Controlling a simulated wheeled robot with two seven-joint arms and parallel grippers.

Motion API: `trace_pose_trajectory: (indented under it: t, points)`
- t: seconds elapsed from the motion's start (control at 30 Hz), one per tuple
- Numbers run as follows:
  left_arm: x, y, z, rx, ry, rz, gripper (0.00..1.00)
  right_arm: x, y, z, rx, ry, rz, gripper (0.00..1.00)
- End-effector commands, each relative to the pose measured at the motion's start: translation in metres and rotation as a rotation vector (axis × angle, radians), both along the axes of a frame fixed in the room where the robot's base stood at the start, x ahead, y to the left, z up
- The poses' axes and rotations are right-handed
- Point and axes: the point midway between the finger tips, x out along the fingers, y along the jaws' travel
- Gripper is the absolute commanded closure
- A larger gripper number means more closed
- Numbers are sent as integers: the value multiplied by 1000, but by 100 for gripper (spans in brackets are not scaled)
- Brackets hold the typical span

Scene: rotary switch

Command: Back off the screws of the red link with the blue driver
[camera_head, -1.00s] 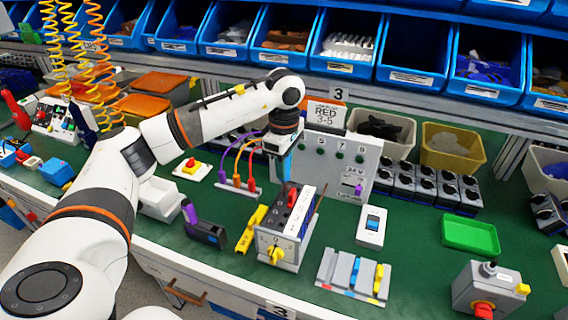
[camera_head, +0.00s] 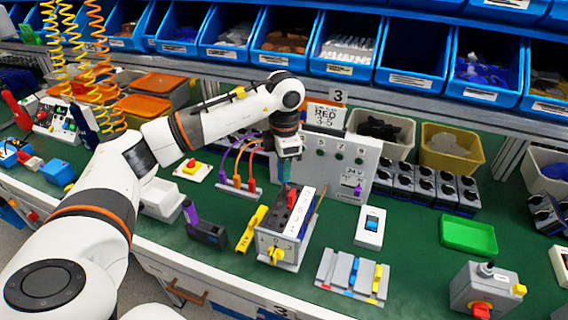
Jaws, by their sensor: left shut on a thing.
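My left gripper (camera_head: 287,160) points down above the grey switch box (camera_head: 280,245) in the middle of the bench. It is shut on the blue driver (camera_head: 285,180), whose lower end reaches the back left of the box top, beside the red link (camera_head: 292,197). I cannot tell whether the tip sits in a screw; the screws are too small to make out. The box has a yellow rotary knob (camera_head: 275,256) on its front and a white labelled strip on top. My right gripper is not in view.
A yellow tool (camera_head: 252,229) and a black-and-purple tool (camera_head: 205,230) lie left of the box. A grey panel (camera_head: 340,160) stands behind it. To the right are a white switch (camera_head: 370,228), a grey block with coloured levers (camera_head: 352,276) and a green tray (camera_head: 468,235).

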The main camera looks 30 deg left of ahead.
Motion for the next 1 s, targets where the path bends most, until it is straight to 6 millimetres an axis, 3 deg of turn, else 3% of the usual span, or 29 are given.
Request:
trace_pose_trajectory:
  t: [0.43,0.73,1.0]
  points:
    - [0,0,-1,1,1,103,100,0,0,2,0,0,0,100]
    - [0,0,0,2,2,440,100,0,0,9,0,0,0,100]
    - [0,0,-1,1,2,483,100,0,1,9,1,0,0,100]
